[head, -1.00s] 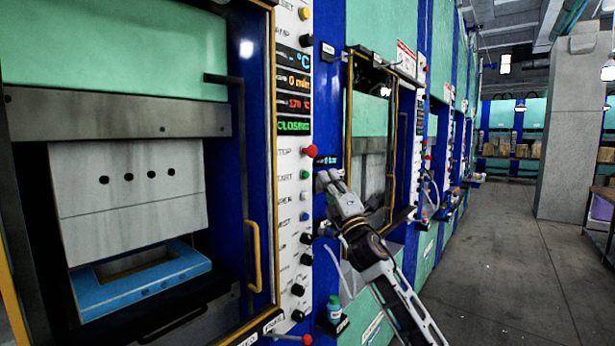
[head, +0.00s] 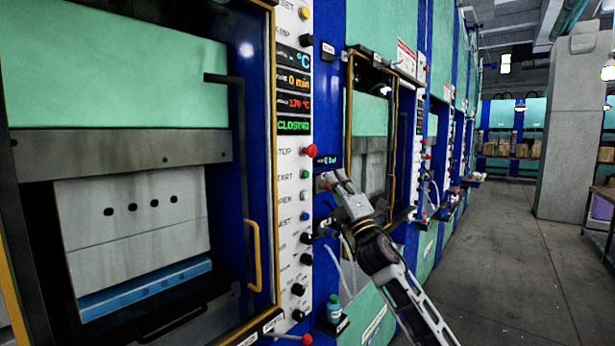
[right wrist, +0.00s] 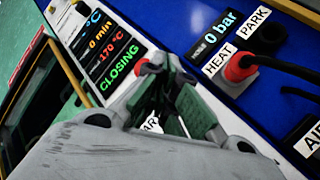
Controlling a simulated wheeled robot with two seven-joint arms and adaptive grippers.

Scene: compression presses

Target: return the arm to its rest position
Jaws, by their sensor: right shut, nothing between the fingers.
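My right arm reaches up from the lower right in the head view. Its gripper (head: 331,181) is shut and empty, and sits just right of the press's control panel (head: 294,215). In the right wrist view the gripper's fingertips (right wrist: 160,82) are together in front of the panel and hide part of its buttons. The panel's display (right wrist: 107,50) reads 0 min, 170 °C and CLOSING. My left gripper is not in view.
The left press holds a white block (head: 133,225) above a blue frame (head: 145,289). A red connector (right wrist: 238,67) with a black cable is beside the gripper. A small bottle (head: 334,308) stands below. The aisle floor (head: 510,240) is clear.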

